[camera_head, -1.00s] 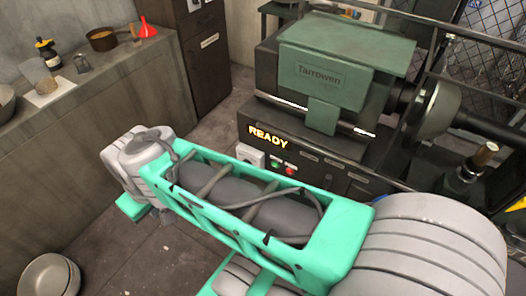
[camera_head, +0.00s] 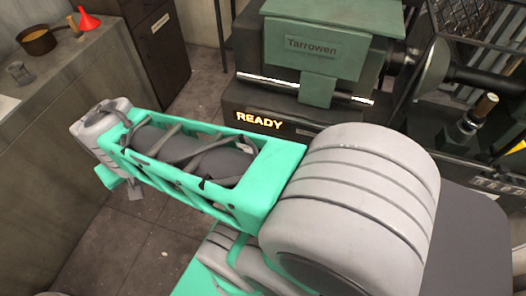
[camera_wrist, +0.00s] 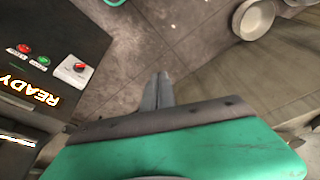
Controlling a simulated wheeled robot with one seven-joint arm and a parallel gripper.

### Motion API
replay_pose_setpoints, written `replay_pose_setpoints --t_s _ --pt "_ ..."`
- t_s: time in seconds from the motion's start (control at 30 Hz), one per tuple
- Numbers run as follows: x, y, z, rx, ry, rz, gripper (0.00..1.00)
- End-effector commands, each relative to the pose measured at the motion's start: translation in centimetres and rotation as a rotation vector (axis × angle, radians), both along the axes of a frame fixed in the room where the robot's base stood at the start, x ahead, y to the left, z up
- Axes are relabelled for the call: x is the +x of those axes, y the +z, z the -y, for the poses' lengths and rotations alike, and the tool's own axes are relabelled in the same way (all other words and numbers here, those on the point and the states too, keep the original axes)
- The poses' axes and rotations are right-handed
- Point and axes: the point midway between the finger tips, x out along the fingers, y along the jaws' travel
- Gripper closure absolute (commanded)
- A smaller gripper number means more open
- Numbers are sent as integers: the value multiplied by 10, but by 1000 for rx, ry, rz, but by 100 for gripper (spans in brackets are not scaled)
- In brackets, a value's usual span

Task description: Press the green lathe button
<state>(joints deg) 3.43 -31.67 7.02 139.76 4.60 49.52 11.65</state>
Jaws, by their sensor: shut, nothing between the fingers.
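The lathe (camera_head: 315,48) is a dark green machine marked "Tarrowen", with a lit "READY" sign (camera_head: 259,121) on its front. The green lathe button (camera_wrist: 43,61) shows in the wrist view, on the dark panel at the upper left. A red button (camera_wrist: 24,47) sits just beside it. In the head view my arm hides both buttons. My gripper (camera_wrist: 159,78) is shut and empty in the wrist view. Its fingers appear over the floor, to the right of the panel and apart from the buttons.
A white box with a red knob (camera_wrist: 74,69) is beside the green button. A counter (camera_head: 60,85) at the left holds a pan (camera_head: 37,40) and a red funnel (camera_head: 88,19).

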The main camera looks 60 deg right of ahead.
Motion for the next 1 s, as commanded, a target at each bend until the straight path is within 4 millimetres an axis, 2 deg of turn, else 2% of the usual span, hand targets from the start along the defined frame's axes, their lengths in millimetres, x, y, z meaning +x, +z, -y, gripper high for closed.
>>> replay_pose_setpoints --t_s 0.03,0.07,0.17,0.2,0.3,0.4,0.5,0.57,0.87,1.0 --pt "4 -36 28 7 -221 -12 100" --pt "7 -51 48 9 -384 -9 100" --pt "1 -110 129 -12 -1006 39 100" --pt "-7 -132 161 -33 -1253 77 100" --pt "-40 -179 231 -109 -1792 217 100" --pt "-75 -208 277 -193 -2165 379 100" --pt "-99 -220 301 -249 -2362 501 100" --pt "-105 -222 306 -263 -2414 541 100" --pt "-106 -219 308 -265 -2430 555 100" --pt "-109 -227 312 -267 -2430 552 100"
